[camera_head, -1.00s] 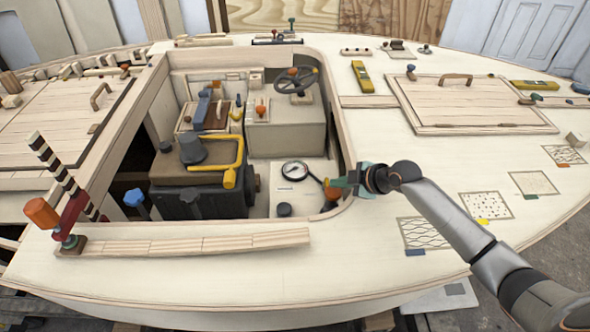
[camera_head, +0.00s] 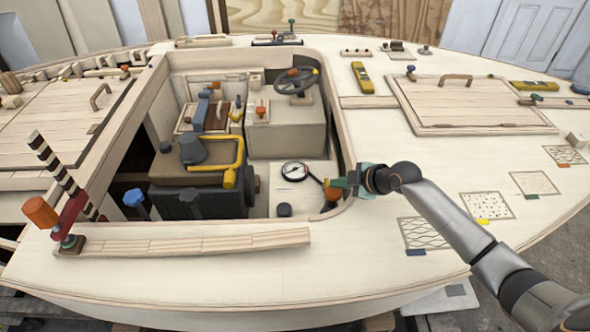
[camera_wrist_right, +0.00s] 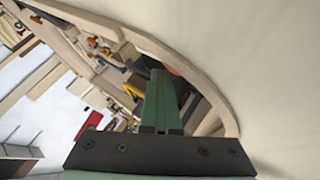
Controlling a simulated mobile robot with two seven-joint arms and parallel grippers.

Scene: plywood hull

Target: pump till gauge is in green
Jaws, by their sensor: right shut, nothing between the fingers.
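A round white gauge (camera_head: 295,171) with a dark rim sits on the cockpit's light floor panel. Its needle and colour zones are too small to read surely. A dark hose runs from it toward a small orange-red piece (camera_head: 332,192), probably the pump bulb, at the cockpit's right edge. My right gripper (camera_head: 338,185) is over that edge, beside or just above this piece; contact cannot be told. Its green fingers are shut with nothing between them, and they also show in the right wrist view (camera_wrist_right: 164,100), partly hiding what lies below. My left gripper is out of view.
The cockpit's raised wooden rim (camera_head: 345,150) runs close by my right gripper. A dark engine box (camera_head: 200,178) with a yellow pipe stands left of the gauge. A steering wheel (camera_head: 296,80) is at the back. The deck right of the opening holds patterned patches and a hatch (camera_head: 470,100).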

